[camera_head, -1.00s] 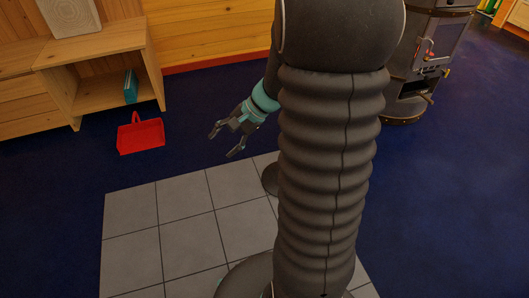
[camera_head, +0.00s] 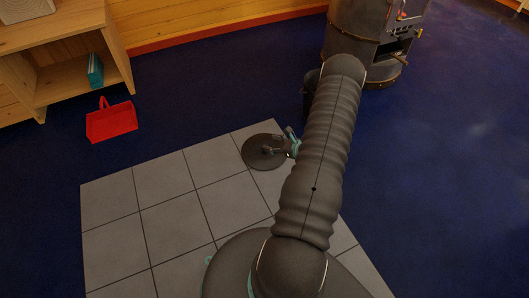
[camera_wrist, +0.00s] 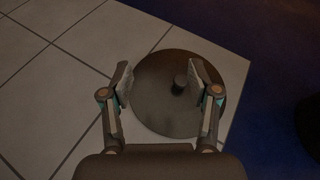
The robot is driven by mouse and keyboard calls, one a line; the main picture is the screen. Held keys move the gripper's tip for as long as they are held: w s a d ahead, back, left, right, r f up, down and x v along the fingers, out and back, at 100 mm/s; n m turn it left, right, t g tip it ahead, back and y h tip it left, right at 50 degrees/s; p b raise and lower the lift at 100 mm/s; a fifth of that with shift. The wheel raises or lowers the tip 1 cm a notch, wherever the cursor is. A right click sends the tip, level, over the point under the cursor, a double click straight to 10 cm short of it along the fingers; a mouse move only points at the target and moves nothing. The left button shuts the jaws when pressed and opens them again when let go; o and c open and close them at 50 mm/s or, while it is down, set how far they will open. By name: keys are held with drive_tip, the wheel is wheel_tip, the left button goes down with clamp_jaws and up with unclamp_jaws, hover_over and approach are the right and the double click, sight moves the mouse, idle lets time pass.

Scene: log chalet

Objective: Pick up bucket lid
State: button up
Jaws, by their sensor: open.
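The bucket lid is a dark round disc (camera_head: 258,158) with a short knob in its middle, lying flat on the grey tiles near their far corner. It also shows in the wrist view (camera_wrist: 165,108), where its knob (camera_wrist: 180,83) stands between the fingers, closer to the right one. My gripper (camera_wrist: 160,82) is open and is over the lid; in the wrist view no finger is clearly seen touching the knob. In the head view my gripper (camera_head: 277,147) is at the lid's right side, partly hidden by my arm.
A red dustpan (camera_head: 111,121) lies on the blue floor at left, in front of a wooden shelf (camera_head: 75,85) with a teal book (camera_head: 95,70). A black stove (camera_head: 375,35) stands at the back. A dark object (camera_head: 308,95) is partly hidden behind my arm.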

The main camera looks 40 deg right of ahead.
sight(272, 157)
drive_tip(key=s+d+f+m, duration=0.1)
drive_tip(key=f, duration=0.1)
drive_tip(key=s+d+f+m+h, duration=0.1)
drive_tip(key=f, duration=0.1)
drive_tip(key=s+d+f+m+h, duration=0.1)
drive_tip(key=f, duration=0.2)
drive_tip(key=shift+s, duration=0.3)
drive_tip(key=shift+d+f, duration=0.1)
drive_tip(key=shift+f, duration=0.25)
drive_tip(key=b+x, duration=0.1)
drive_tip(key=x, duration=0.7)
drive_tip(key=shift+d, duration=0.2)
drive_tip(key=shift+d+b+x, duration=0.15)
drive_tip(key=shift+b+x, duration=0.1)
drive_tip(key=shift+x, duration=1.15)
drive_tip(key=shift+d+b+x, duration=0.15)
drive_tip(key=shift+b+x, duration=0.1)
drive_tip(key=shift+x, duration=1.1)
drive_tip(key=shift+w+r, duration=0.1)
drive_tip(key=shift+r, duration=0.1)
clamp_jaws()
